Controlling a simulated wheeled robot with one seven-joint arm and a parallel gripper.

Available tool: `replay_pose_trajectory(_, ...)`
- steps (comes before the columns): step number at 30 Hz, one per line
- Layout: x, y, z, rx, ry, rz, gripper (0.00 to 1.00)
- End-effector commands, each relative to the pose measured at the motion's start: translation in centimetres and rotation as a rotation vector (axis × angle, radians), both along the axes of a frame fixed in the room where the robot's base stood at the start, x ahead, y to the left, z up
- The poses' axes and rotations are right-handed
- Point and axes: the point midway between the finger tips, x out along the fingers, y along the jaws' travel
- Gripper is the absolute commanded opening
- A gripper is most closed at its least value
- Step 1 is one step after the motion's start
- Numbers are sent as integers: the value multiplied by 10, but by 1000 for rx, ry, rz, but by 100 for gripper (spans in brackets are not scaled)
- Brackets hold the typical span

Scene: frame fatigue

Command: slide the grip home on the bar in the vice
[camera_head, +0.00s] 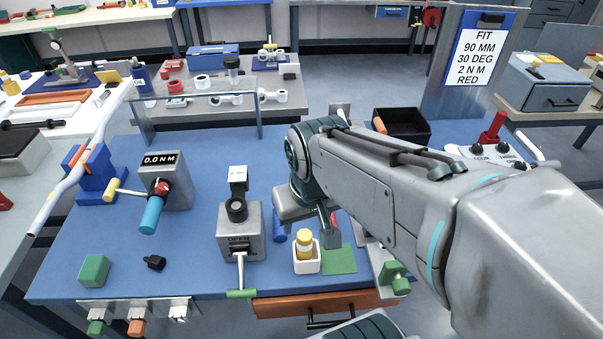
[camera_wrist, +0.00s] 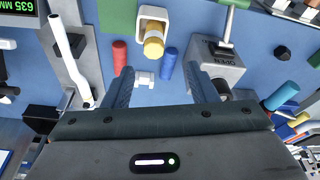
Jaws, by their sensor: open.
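A red grip (camera_wrist: 119,57) and a blue grip (camera_wrist: 168,62) stand or lie on the blue bench in the wrist view, with a small white piece (camera_wrist: 145,79) between them. The blue grip also shows left of my arm in the head view (camera_head: 279,233).
A white holder (camera_head: 307,264) with a yellow-capped bottle and a green mat (camera_head: 339,260) are near the front edge. A grey press box (camera_head: 240,237) and a torque gauge (camera_head: 165,185) reading 0.0 N M stand left. A sign (camera_head: 481,50) reads 90 MM, 30 DEG, 2 N M, RED.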

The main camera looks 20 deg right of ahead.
Motion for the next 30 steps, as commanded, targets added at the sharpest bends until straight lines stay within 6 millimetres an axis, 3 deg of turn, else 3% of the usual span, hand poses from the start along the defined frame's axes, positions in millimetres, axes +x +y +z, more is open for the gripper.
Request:
replay_pose_trajectory(5, 28, -18, -5, -21, 57, -61, 52)
replay_pose_trajectory(12, 75, -65, -23, -15, 157, -164, 52)
replay_pose_trajectory(18, 102, -101, -42, 16, 213, -223, 52)
replay_pose_trajectory(26, 114, -120, -57, 41, 239, -251, 52)
replay_pose_trajectory(30, 114, -120, -79, 44, 244, -251, 52)
